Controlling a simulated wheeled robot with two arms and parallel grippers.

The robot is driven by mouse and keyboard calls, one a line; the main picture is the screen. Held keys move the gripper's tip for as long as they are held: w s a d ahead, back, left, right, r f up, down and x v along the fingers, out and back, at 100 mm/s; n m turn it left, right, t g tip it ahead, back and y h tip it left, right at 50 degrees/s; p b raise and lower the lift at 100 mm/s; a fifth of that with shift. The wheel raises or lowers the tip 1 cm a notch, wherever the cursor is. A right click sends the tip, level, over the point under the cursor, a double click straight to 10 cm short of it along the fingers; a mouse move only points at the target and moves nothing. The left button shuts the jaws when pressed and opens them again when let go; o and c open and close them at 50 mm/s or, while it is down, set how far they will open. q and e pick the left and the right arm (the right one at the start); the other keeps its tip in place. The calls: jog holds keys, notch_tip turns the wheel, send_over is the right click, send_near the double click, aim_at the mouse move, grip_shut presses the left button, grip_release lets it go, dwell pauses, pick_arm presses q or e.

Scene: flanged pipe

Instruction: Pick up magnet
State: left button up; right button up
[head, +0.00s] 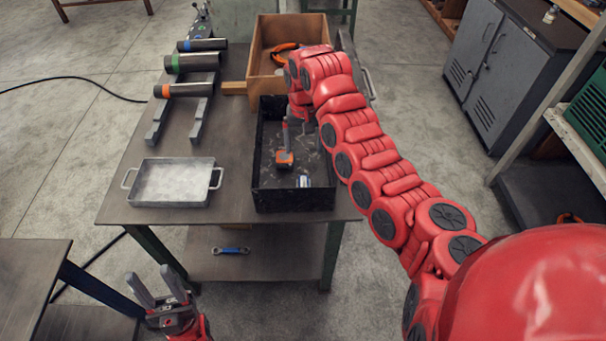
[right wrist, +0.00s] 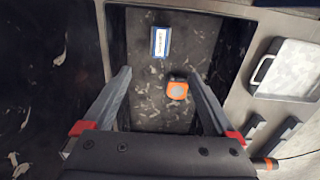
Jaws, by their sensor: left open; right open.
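The black tray (head: 295,200) on the table holds a small orange and grey piece (head: 285,159) and a small blue and white block (head: 303,181). I cannot tell for certain which is the magnet. In the right wrist view, the orange piece (right wrist: 177,90) lies just inside the right-hand finger, and the labelled blue block (right wrist: 160,41) lies beyond the fingertips. My right gripper (right wrist: 160,74) is open and empty, pointing down over the tray; it is partly hidden by its arm in the head view. My left gripper (head: 155,282) is open and empty, low in front of the table.
A grey metal tray (head: 172,183) stands left of the black tray. A wooden box (head: 264,65) with an orange item stands behind it. Several pipes (head: 193,62) lie on supports at the back left. A wrench (head: 231,250) lies on the lower shelf.

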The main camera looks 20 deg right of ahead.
send_over(303, 184)
notch_tip(303, 184, down, 5)
jog(key=f+b, duration=0.1)
jog(key=f, duration=0.1)
jog(key=f+b, duration=0.1)
jog(key=f, duration=0.1)
jog(key=f+b, duration=0.1)
jog(key=f, duration=0.1)
jog(key=shift+w+d+f+b, duration=0.3)
jog(key=shift+w+f+b, duration=0.05)
jog(key=shift+f+b, duration=0.05)
jog(key=shift+s+a+f+p, duration=0.1)
jog(key=shift+s+f+p, duration=0.05)
jog(key=shift+f+p, duration=0.35)
jog(key=f, duration=0.1)
jog(key=f+p, duration=0.2)
jog(key=shift+s+f, duration=0.1)
jog(key=shift+s, duration=0.15)
jog(key=shift+f, duration=0.45)
jog(key=shift+w+a, duration=0.1)
grip_shut()
